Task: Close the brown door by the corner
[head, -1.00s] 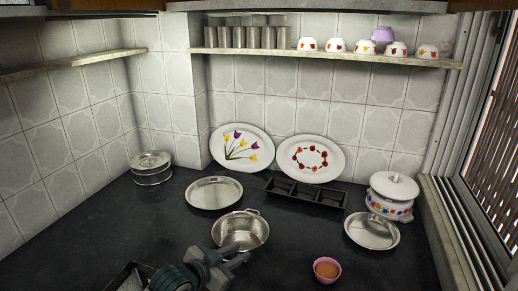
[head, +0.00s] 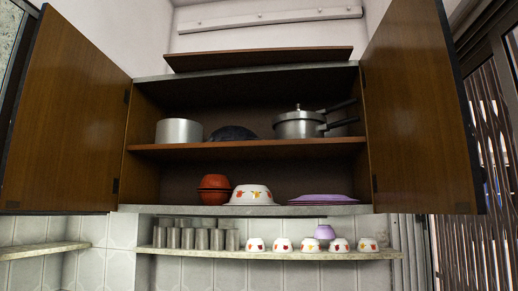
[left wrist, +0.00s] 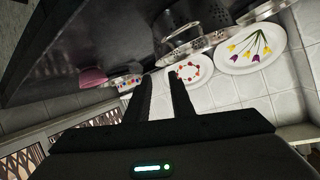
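A wall cabinet (head: 240,147) hangs in the head view with two brown doors, both standing wide open. The left brown door (head: 65,120) swings out on the left. The right brown door (head: 418,110) swings out on the right, beside the window. My left gripper (left wrist: 160,76) shows in the left wrist view with its two dark fingers apart and nothing between them, over the counter area. It is clear of both doors, which are not in that view. Neither gripper shows in the head view, and my right gripper is in no current view.
The cabinet holds a steel pot (head: 179,131), a pressure cooker (head: 298,124), red bowls (head: 213,190) and purple plates (head: 309,198). Below, a shelf (head: 280,255) bears steel tumblers (head: 195,238) and small bowls. A barred window (head: 490,150) is at right. The wrist view shows flowered plates (left wrist: 250,50).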

